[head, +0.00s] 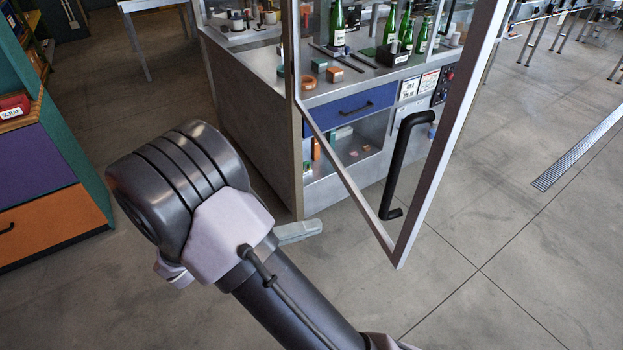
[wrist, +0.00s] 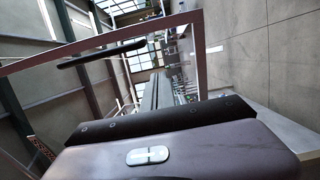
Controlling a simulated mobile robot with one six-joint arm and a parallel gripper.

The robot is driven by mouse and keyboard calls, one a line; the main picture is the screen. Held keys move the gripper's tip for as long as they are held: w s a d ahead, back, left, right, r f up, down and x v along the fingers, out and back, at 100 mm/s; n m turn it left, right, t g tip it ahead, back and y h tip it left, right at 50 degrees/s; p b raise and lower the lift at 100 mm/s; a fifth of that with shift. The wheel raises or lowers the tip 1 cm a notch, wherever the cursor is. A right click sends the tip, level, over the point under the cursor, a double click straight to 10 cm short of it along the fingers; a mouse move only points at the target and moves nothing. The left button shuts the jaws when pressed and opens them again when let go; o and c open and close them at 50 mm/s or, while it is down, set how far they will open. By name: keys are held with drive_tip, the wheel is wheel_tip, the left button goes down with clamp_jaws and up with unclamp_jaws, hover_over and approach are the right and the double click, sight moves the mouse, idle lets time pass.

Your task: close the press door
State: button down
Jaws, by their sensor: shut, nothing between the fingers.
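The press door (head: 447,135) is a clear panel in a grey metal frame. It stands open, swung out from the front of the press cabinet (head: 255,130). Its black bar handle (head: 392,180) is upright near the free edge. My gripper (head: 300,231) is low and left of the door's lower corner, mostly hidden behind my wrist, shut and empty. It appears apart from the door and handle. In the wrist view, the gripper body fills the bottom, with the door frame (wrist: 190,19) and handle (wrist: 100,53) beyond it.
Green bottles (head: 338,22) and small parts stand on the cabinet's worktop, above a blue drawer (head: 350,108). A shelf unit with purple and orange drawers (head: 50,220) stands at left. The floor (head: 520,250) right of the door is clear.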

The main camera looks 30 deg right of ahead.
drive_tip(key=s+d+b, duration=0.1)
drive_tip(key=d, duration=0.3)
drive_tip(key=s+d+b, duration=0.1)
drive_tip(key=d, duration=0.4)
drive_tip(key=d+b, duration=0.2)
drive_tip(key=d, duration=0.3)
drive_tip(key=shift+s+d, duration=0.25)
drive_tip(key=shift+s, duration=0.15)
